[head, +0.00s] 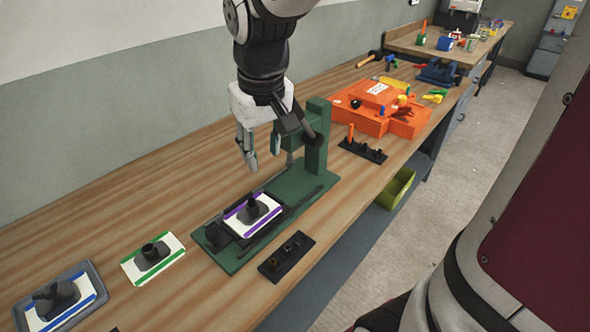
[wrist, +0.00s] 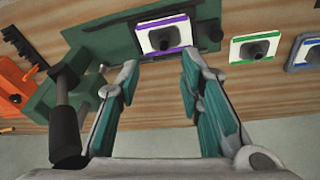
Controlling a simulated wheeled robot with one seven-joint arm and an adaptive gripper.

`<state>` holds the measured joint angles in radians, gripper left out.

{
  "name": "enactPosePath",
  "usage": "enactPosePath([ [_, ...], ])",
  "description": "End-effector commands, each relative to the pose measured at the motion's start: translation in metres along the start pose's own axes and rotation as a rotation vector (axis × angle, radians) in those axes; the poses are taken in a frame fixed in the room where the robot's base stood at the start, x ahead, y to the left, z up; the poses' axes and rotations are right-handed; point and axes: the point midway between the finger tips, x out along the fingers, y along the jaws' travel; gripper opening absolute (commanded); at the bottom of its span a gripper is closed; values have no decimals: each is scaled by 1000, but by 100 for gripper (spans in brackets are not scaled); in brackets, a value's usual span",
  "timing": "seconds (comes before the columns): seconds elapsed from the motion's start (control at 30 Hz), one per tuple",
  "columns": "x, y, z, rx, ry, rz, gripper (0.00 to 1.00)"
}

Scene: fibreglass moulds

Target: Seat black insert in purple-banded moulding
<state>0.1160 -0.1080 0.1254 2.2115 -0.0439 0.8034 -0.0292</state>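The purple-banded moulding (head: 236,216) is a white plate with purple edge strips and a dark raised boss, on the green press base (head: 234,266). The wrist view shows it between and beyond the fingertips (wrist: 178,27). My gripper (head: 262,158) is open and empty, held above the bench beside the press, apart from the moulding. Its two fingers stand wide apart in the wrist view (wrist: 158,68). A small black rack (head: 269,269) in front of the press holds a few small round parts, some dark, one brassy. I cannot tell for sure which is the black insert.
The green press column (head: 316,140) stands close to my gripper. Green-banded (head: 135,271) and blue-banded (head: 87,283) mouldings lie left, the latter in a grey tray. Behind are a black peg rack (head: 374,155) and an orange case (head: 366,121). The bench by the wall is clear.

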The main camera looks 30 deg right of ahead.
Motion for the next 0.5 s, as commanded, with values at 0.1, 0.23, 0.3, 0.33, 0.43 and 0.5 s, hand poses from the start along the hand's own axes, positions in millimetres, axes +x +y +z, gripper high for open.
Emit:
enactPosePath([
  [0.1, -33, -1, 32, 16, 54, 11, 34],
  [0.23, -58, -2, 69, 34, 104, 10, 34],
  [0.3, -67, -4, 88, 43, 131, 4, 34],
  [0.33, -70, -4, 96, 48, 141, 1, 34],
  [0.43, -77, -6, 118, 59, 172, -9, 34],
  [0.5, -80, -7, 130, 65, 187, -16, 34],
])
